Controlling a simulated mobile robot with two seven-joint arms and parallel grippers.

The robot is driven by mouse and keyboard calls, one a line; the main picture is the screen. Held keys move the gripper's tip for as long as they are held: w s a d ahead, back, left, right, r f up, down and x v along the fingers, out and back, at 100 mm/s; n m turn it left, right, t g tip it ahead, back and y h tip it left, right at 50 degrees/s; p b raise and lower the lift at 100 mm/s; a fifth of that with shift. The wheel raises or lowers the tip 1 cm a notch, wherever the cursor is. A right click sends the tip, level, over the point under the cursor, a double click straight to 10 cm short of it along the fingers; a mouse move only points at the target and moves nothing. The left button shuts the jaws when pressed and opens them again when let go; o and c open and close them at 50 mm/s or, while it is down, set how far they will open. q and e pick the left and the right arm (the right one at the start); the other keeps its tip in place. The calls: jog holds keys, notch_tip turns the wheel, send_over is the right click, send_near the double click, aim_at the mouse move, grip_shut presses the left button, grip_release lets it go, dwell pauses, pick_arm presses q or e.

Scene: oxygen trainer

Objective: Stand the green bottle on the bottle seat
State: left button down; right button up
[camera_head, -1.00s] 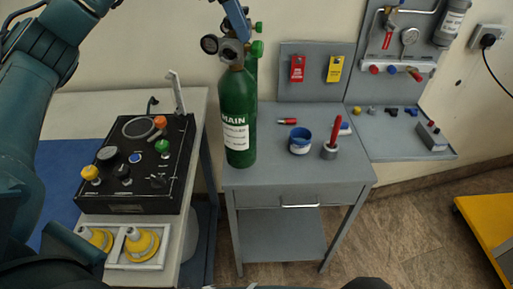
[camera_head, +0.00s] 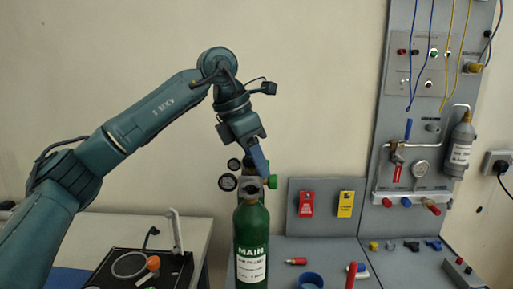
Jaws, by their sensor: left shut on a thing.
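The green bottle (camera_head: 252,228) with the white MAIN label is upright at the lower middle. Its lower end is cut off by the bottom edge of the view. Two round gauges and a green knob (camera_head: 272,182) show at its top. My left gripper (camera_head: 262,172) comes down from above and is shut on the bottle at its valve top; the fingertips are partly hidden there. I cannot make out the bottle seat, and what is under the bottle is out of view. My right gripper is not in view.
The grey bench panel holds a red tag (camera_head: 306,203) and a yellow tag (camera_head: 345,203). A blue cup (camera_head: 311,281) is right of the bottle. A tall grey panel with a gauge and grey cylinder (camera_head: 461,143) stands at right.

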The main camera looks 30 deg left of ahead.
aim_at(257, 179)
pick_arm(q)
jog(key=shift+f, duration=2.15)
jog(key=shift+d+f, duration=0.1)
jog(key=c, duration=1.4)
grip_release()
jog(key=shift+f, duration=0.25)
jog(key=o, duration=0.5)
jog(key=shift+c, duration=0.2)
jog(key=v, duration=1.2)
jog(key=shift+r, duration=0.15)
jog(key=shift+s, duration=0.1)
